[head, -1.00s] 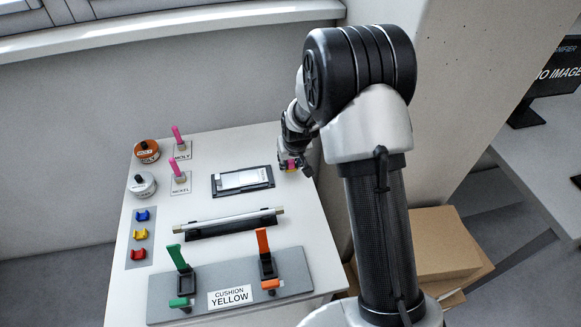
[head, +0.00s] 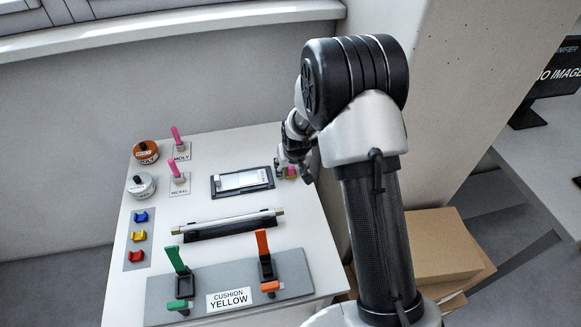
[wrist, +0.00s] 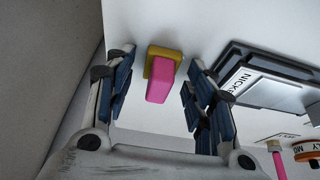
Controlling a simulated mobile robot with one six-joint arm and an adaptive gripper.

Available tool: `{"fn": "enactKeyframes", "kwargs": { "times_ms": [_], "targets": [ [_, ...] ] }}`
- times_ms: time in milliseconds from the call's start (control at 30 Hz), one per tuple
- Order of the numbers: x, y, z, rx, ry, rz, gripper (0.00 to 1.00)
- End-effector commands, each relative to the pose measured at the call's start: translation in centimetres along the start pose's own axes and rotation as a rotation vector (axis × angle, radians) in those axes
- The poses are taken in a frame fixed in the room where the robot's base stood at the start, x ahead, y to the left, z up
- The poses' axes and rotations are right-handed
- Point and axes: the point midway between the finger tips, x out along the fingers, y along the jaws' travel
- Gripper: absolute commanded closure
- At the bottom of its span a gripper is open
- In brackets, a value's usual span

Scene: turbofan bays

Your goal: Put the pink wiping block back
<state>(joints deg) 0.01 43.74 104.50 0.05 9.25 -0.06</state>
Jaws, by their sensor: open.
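The pink wiping block (wrist: 159,84) has a pink upper part on a yellow base. In the wrist view it is between my gripper's (wrist: 162,60) two spread fingers, with gaps on both sides. In the head view the block (head: 290,172) is small and partly hidden by my gripper (head: 294,170), near the right edge of the white table top (head: 215,152). Its yellow base appears to rest on the table top, but exact contact is hard to see. My gripper is open around the block.
Left of the block is a black-framed tray with a light plate (head: 242,181). Two pink-handled tools (head: 175,168), an orange-topped tin (head: 146,152) and a white tin (head: 141,185) stand farther left. A bar (head: 230,224) and a lever panel (head: 230,296) are in front. A wall is behind.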

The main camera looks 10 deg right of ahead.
Motion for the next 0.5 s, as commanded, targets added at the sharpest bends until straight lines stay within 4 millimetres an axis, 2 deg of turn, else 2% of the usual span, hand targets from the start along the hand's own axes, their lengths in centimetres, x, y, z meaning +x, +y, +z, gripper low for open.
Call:
{"fn": "enactKeyframes", "kwargs": {
  "times_ms": [267, 367, 500],
  "targets": [
    [-0.8, 0.0, -0.3, 0.000, 0.001, 0.000, 0.51],
    [-2.4, 0.0, -0.3, 0.000, 0.002, 0.000, 0.51],
    [-5.6, 0.0, -0.4, 0.000, 0.005, 0.000, 0.51]
  ]
}}
